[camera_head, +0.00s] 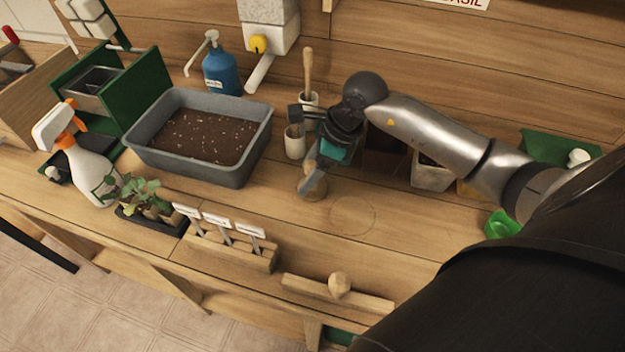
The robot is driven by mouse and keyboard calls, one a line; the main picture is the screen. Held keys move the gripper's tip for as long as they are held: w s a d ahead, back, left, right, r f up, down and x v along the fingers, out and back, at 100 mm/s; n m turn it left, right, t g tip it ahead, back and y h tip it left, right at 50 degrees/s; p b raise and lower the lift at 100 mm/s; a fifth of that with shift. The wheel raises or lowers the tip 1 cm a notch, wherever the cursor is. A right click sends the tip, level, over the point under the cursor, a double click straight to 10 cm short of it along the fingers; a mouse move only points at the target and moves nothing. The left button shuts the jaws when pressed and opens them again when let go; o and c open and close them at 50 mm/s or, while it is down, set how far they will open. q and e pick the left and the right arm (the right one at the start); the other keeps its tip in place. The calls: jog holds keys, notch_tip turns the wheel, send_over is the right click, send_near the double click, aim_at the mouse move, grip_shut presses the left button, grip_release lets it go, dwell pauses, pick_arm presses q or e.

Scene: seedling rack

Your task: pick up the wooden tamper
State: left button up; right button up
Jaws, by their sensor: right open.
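My left gripper is not in view.
The grey soil tray (146,153) is left of the gripper. Pale cups (295,142) stand close behind it, one holding a wooden-handled tool (308,68). A label holder (229,250) and a board with a knob (340,287) lie in front. Bench around the marked circle (352,215) is clear.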

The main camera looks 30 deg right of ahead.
jog(key=shift+w+a+f, duration=0.15)
jog(key=shift+a+f, duration=0.05)
jog(key=shift+f, duration=0.3)
grip_shut()
dwell(0.3)
